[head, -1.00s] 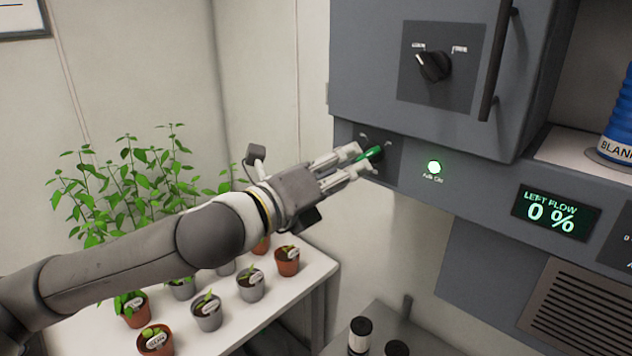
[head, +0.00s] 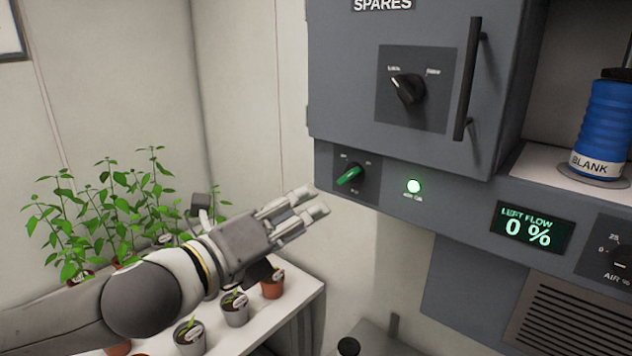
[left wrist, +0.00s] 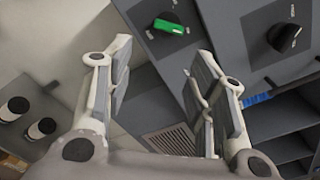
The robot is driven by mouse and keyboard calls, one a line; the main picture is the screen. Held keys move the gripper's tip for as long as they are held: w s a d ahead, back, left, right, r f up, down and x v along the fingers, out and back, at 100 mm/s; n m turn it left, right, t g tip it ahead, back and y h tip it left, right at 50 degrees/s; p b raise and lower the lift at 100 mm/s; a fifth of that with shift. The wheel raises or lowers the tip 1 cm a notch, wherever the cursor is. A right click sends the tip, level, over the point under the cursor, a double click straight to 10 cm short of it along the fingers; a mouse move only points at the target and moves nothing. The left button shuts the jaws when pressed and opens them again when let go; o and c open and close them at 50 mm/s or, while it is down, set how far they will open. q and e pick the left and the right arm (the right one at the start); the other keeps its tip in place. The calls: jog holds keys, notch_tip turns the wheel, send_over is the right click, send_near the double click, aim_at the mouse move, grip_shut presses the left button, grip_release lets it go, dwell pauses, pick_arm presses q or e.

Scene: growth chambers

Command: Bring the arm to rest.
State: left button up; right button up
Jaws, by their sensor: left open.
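My left gripper (head: 304,207) is open and empty. It hangs in the air to the lower left of the grey cabinet, clear of the panel. A green knob (head: 349,175) sits on the cabinet's lower panel, up and to the right of the fingertips. In the left wrist view the same green knob (left wrist: 168,27) shows at the top, beyond the gap between the open fingers (left wrist: 160,75). My right gripper is not in view.
The grey cabinet (head: 345,60) has a black knob (head: 408,89), a door handle, a lit green lamp (head: 414,186) and a display (head: 532,228) reading 0 %. A blue BLANK bottle (head: 603,125) stands on a shelf. Potted plants stand on the white table (head: 310,285) below my arm.

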pick_arm(q)
jog(key=s+a+f+n+g+y, duration=0.2)
jog(key=s+f+n+y, duration=0.1)
jog(key=f+n, duration=0.8)
jog(key=s+a+f+n+g+y, duration=0.1)
jog(key=s+a+f+n+y, duration=0.15)
jog(key=f+n, duration=0.8)
jog(key=s+a+f+n+g+y, duration=0.2)
jog(key=s+a+f+n+g, duration=0.25)
jog(key=s+f, duration=0.6)
jog(key=s+a+f+n+g+y, duration=0.3)
jog(key=s+a+f+n, duration=0.2)
jog(key=s+f, duration=0.5)
notch_tip(320, 180, down, 35)
jog(key=s+g+b, duration=0.1)
jog(key=g+b, duration=0.1)
jog(key=b, duration=0.4)
jog(key=s+a+f+b, duration=0.3)
jog(key=s+f+b, duration=0.2)
jog(key=s+f, duration=1.1)
notch_tip(320, 180, down, 4)
jog(key=shift+s+f+g, duration=0.1)
jog(key=shift+s+g, duration=0.2)
jog(key=shift+g, duration=0.15)
